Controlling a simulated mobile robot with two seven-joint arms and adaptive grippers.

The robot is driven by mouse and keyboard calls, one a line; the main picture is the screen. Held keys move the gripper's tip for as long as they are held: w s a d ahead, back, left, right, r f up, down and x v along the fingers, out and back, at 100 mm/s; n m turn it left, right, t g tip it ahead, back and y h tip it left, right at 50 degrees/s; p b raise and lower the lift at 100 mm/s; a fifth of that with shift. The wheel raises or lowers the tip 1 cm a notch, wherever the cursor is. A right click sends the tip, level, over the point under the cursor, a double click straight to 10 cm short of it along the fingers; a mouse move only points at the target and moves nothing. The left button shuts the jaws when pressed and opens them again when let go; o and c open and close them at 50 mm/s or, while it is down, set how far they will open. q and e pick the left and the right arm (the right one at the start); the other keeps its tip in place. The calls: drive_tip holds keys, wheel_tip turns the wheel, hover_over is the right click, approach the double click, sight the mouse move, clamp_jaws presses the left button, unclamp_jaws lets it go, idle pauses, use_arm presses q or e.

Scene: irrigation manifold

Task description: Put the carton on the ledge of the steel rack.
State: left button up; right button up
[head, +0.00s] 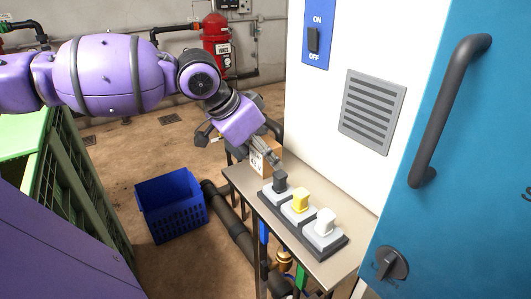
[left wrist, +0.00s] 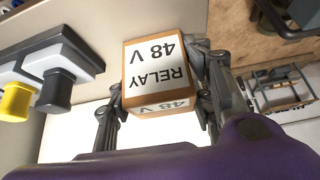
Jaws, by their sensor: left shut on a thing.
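My left gripper (head: 268,156) is shut on a brown carton (head: 261,163) with a white label. In the left wrist view the carton (left wrist: 158,72) sits between the two fingers of the gripper (left wrist: 160,98), and its label reads RELAY 48 V. A narrow beige ledge (head: 240,181) on thin dark legs runs along the white cabinet. The carton is at the far end of this ledge, partly hidden by the gripper in the head view. I cannot tell whether it touches the ledge. My right gripper is not in view.
A block of black, yellow and white switches (head: 301,204) takes up the ledge's middle, close to the carton. A white cabinet (head: 330,135) and a blue door (head: 460,130) stand to the right. A blue crate (head: 171,206) and a dark pipe (head: 232,228) are on the floor.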

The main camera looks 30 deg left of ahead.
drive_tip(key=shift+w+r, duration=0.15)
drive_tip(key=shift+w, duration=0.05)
use_arm(q)
drive_tip(key=o, duration=1.2)
drive_tip(key=shift+o, duration=0.2)
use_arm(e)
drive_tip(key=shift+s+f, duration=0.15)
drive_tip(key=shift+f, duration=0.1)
use_arm(q)
drive_tip(key=p+v, duration=0.4)
drive_tip(key=v, duration=0.8)
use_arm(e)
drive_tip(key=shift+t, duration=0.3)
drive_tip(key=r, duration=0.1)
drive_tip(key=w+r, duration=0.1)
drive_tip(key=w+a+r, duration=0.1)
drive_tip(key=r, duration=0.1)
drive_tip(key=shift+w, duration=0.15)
